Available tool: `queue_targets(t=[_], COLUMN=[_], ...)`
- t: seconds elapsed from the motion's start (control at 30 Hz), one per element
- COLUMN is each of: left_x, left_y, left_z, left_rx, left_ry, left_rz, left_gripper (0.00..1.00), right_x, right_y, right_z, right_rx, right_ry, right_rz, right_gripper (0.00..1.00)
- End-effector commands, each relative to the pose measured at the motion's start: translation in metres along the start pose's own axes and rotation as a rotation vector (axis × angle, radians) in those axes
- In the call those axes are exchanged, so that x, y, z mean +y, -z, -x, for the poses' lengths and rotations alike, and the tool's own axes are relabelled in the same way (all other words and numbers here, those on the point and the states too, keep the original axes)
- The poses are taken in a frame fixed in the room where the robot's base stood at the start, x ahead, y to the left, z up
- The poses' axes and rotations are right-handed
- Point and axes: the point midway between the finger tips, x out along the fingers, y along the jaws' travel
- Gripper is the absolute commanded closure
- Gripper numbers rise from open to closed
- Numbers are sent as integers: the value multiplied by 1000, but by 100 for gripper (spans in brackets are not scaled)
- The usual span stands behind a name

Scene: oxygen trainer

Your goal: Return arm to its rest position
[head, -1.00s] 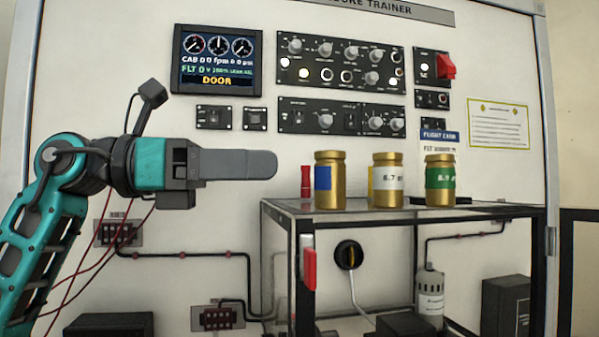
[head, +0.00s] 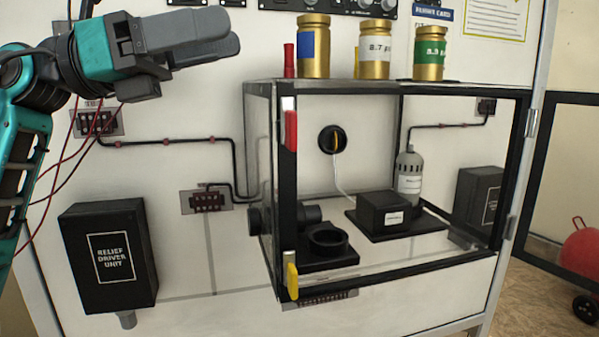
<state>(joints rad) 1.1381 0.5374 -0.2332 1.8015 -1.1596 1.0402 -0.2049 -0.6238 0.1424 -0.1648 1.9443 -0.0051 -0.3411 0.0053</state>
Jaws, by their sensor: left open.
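My left gripper (head: 232,36) is at the upper left, its grey fingers pointing right toward the canisters. A gap shows between the two fingers, and nothing is between them. It is apart from the glass-walled case (head: 263,130) and from the gold canister with the blue label (head: 313,65) on its top. My teal left arm (head: 25,140) comes in from the left edge. My right arm and gripper are not in view.
Two more gold canisters, white-labelled (head: 375,68) and green-labelled (head: 429,72), and a red cylinder (head: 289,60) stand on the case. A black relief driver unit (head: 110,255) hangs below my arm. A red tank (head: 581,250) is at the far right.

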Motion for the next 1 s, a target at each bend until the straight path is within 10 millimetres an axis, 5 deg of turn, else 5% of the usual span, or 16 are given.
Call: queue_targets(t=[0.23, 0.47, 0.57, 0.77, 0.87, 1.0], left_x=[23, 77, 100, 118, 104, 61], left_y=[24, 79, 125, 255, 327, 419], left_z=[13, 68, 99, 158, 181, 204], left_rx=[-508, -997, -1203, -1584, -1740, -1909], left_ry=[78, -26, -128, -449, -656, -982], left_rz=[450, 935, 1156, 1585, 1774, 2000], left_gripper=[33, 33, 33, 33, 33, 33], right_x=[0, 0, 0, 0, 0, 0], right_y=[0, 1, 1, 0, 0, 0], right_z=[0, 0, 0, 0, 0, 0], right_rx=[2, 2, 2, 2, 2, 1], right_ry=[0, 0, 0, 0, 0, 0], right_rz=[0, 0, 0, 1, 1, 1], right_gripper=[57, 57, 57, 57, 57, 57])
